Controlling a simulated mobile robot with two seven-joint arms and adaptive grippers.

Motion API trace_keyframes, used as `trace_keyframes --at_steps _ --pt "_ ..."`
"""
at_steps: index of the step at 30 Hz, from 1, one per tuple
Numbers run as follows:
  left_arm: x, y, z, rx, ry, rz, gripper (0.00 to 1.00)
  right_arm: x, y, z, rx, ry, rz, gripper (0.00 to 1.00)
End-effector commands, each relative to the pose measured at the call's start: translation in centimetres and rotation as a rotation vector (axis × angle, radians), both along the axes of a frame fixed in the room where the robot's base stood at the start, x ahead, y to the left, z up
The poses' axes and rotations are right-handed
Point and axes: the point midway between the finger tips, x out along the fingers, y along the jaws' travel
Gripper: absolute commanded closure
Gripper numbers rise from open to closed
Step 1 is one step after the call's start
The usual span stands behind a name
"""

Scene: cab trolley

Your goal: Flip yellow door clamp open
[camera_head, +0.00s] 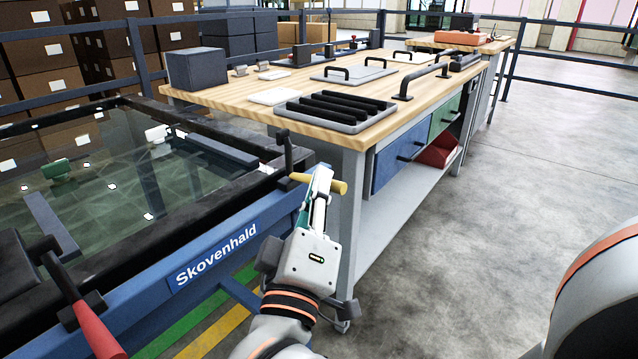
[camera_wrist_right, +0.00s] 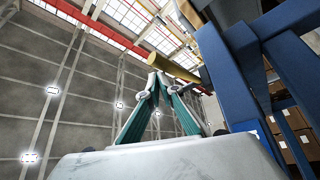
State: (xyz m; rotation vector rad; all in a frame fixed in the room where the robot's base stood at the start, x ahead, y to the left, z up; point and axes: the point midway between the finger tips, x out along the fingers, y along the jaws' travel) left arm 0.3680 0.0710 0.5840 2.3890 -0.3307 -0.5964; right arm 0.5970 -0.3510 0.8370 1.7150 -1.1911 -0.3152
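The yellow door clamp handle (camera_head: 338,187) is a short bar on a dark lever at the corner of the blue trolley frame (camera_head: 290,212). My right gripper (camera_head: 320,178) is at this handle, its fingertips overlapping the bar in the head view. In the wrist view, the teal fingers (camera_wrist_right: 157,82) come together at their tips, right against or just short of the yellow handle (camera_wrist_right: 172,67). I see nothing between the tips, and the exact contact is unclear. My left gripper is not in view.
A red-handled clamp (camera_head: 97,327) is at the lower left of the trolley. A glass panel (camera_head: 110,190) lies in the dark door frame. A wooden workbench (camera_head: 235,95) with trays and handles stands close behind my gripper.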

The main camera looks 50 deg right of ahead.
Motion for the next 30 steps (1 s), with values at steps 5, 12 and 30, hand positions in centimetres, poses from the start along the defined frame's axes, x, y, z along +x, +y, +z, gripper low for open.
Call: trace_keyframes --at_steps 5,12,30 --pt "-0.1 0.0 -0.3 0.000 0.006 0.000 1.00 0.2 -0.1 0.4 0.021 0.013 0.002 1.00" --pt "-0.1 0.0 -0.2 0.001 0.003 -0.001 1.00 0.0 0.1 5.5 0.011 0.000 0.002 1.00" --pt "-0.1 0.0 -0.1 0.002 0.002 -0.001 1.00 -0.1 0.2 10.2 -0.002 -0.002 0.001 1.00"
